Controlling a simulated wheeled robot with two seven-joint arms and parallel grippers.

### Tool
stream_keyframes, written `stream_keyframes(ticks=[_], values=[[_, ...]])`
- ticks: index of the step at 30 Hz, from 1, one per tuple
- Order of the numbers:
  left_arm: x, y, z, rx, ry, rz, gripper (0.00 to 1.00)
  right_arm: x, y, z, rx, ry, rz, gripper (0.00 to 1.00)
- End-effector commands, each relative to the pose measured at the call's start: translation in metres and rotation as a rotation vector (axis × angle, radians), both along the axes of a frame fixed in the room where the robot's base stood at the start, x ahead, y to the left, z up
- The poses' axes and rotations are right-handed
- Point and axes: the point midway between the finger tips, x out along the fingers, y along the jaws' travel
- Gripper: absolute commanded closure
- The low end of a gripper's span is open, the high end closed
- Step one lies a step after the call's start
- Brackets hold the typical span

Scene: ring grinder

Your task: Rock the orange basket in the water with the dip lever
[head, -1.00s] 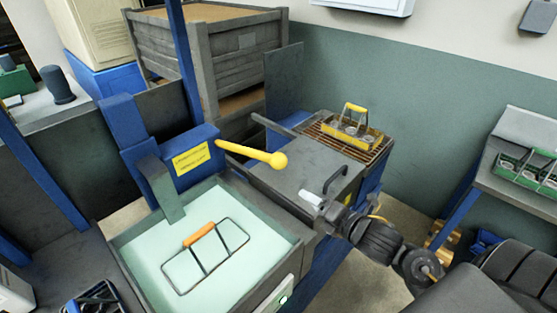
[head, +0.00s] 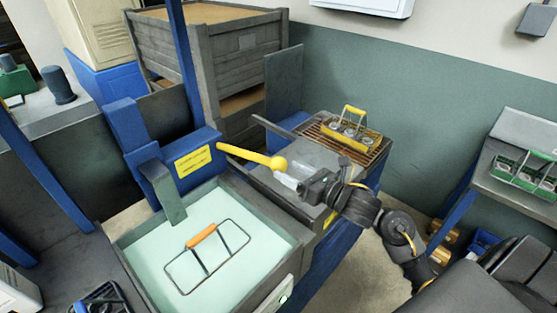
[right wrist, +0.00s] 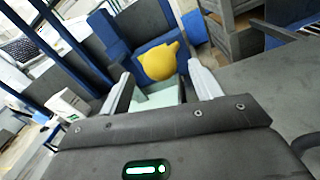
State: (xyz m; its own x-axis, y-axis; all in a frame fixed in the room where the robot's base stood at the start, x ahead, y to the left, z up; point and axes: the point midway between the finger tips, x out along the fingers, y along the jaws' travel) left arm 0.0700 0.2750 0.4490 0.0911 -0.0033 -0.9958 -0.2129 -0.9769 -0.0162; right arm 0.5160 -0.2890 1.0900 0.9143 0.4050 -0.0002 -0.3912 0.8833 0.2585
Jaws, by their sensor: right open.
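The yellow dip lever (head: 250,156) sticks out to the right from the blue dip unit and ends in a round knob. The orange-handled basket (head: 205,250) sits in the pale green water of the tank (head: 150,258); its wire frame and handle show above the surface. My right gripper (head: 284,179) is open just beside and below the knob. In the right wrist view the yellow knob (right wrist: 158,62) lies ahead between the two spread fingers of the right gripper (right wrist: 160,88), with no clear contact. My left gripper is not in view.
A yellow-handled basket (head: 352,133) with round parts stands on a grate behind my right arm. A green basket (head: 525,172) is on the bench at right. A large grey crate (head: 240,60) stands behind the lever.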

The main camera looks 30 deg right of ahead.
Motion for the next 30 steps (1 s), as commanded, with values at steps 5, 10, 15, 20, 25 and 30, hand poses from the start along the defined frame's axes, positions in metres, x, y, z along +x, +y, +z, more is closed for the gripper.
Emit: stream_keyframes(ticks=[5, 10, 15, 20, 25, 30], values=[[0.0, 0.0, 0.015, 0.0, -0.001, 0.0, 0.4, 0.027, 0.011, 0.003, 0.005, 0.001, -0.002, 0.36], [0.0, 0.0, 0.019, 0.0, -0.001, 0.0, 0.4, 0.04, 0.017, 0.001, 0.002, 0.001, -0.002, 0.36], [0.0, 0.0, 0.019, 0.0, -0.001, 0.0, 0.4, 0.044, 0.019, 0.0, 0.001, 0.001, -0.001, 0.36], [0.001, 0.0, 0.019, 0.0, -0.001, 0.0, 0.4, 0.044, 0.019, -0.001, 0.001, 0.001, -0.001, 0.36], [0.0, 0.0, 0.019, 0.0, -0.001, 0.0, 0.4, 0.044, 0.019, 0.0, 0.001, 0.001, -0.001, 0.56], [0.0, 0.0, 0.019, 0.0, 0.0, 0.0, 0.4, 0.043, 0.019, 0.0, 0.001, 0.001, -0.001, 0.78]])
